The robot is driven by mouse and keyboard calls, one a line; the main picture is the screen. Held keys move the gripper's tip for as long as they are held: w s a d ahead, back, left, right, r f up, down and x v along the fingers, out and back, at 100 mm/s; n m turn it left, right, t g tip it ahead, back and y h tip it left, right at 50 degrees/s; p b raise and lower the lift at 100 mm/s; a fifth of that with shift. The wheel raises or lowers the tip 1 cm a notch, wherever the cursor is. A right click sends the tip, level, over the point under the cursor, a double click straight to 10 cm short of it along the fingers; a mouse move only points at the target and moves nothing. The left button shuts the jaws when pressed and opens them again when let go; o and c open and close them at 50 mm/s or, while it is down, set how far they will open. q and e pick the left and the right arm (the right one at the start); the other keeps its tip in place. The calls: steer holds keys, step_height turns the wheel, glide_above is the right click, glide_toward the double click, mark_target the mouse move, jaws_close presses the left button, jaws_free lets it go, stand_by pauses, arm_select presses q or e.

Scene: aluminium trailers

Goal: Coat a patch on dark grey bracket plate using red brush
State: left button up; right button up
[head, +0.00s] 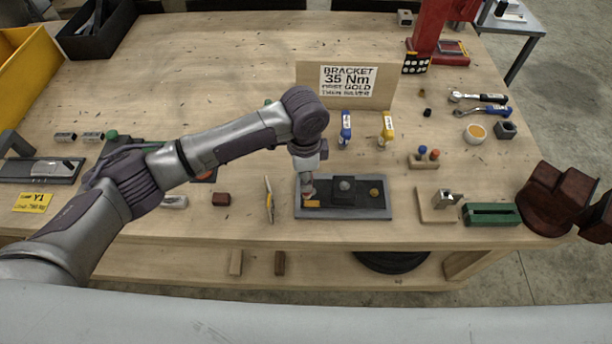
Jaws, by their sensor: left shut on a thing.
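The dark grey bracket plate (378,211) lies flat near the front edge of the bench, with a darker raised block, a grey bolt head (344,185) and a brass-coloured one (374,193) on it. My left gripper (307,182) points down over the plate's left end and is shut. A small reddish piece (309,192) shows at its fingertips; it looks like the red brush, mostly hidden by the gripper. An orange-yellow patch (313,204) shows just below it on the plate. I cannot tell whether the bristles touch. My right gripper is not recognisable in view.
A sign (347,80) reading "BRACKET 35 Nm" stands behind the plate. Blue (345,128) and yellow (387,128) bottles stand before it. Wooden blocks and a dark red blocky object (548,197) are to the right.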

arm_select(q)
steer(key=shift+a+r, duration=0.1)
steer(key=shift+r, duration=0.55)
steer(key=shift+w+r+p, duration=0.1)
steer(key=shift+r+p, duration=0.5)
steer(key=shift+r, duration=0.3)
arm_select(e)
steer(key=shift+s+a+r, duration=0.25)
steer(key=shift+a+r, duration=0.25)
steer(key=shift+s+a+r, duration=0.25)
steer(key=shift+a+r, duration=0.2)
steer(key=shift+w+d, duration=0.1)
steer(key=shift+d, duration=0.2)
